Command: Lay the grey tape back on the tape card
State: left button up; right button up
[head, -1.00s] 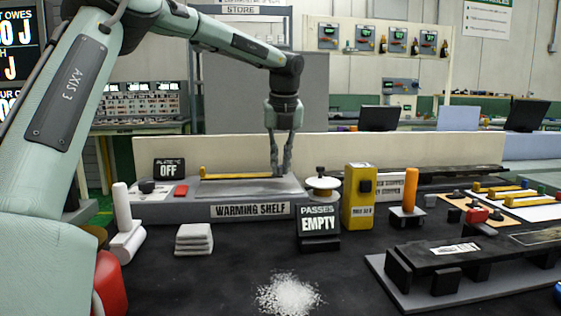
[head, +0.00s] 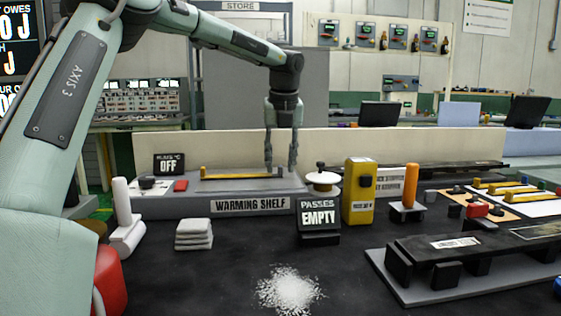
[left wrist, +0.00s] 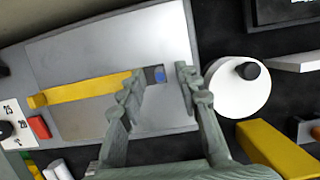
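My left gripper (head: 281,162) is open over the right part of the warming shelf (head: 206,209). In the left wrist view its two fingers (left wrist: 158,82) stand apart, with a small blue piece visible between them. A yellow bar (head: 235,177) lies on the shelf; in the left wrist view it (left wrist: 85,89) runs up to the left finger, which hides part of its right end. I cannot tell whether they touch. I cannot pick out the grey tape or tape card with certainty. A tan card (head: 490,197) with small dark parts lies at the right. My right gripper is out of view.
A white disc with a black knob (head: 323,179) stands just right of the gripper, beside a yellow box (head: 358,205). The "PASSES EMPTY" sign (head: 318,217), white stacked pads (head: 193,234) and white granules (head: 289,289) are nearer. A black rail fixture (head: 440,250) fills the front right.

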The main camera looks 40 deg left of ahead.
pick_arm(q)
jog(key=shift+r, duration=0.1)
jog(key=v, duration=1.2)
jog(key=shift+d+f, duration=0.1)
jog(key=shift+f, duration=0.1)
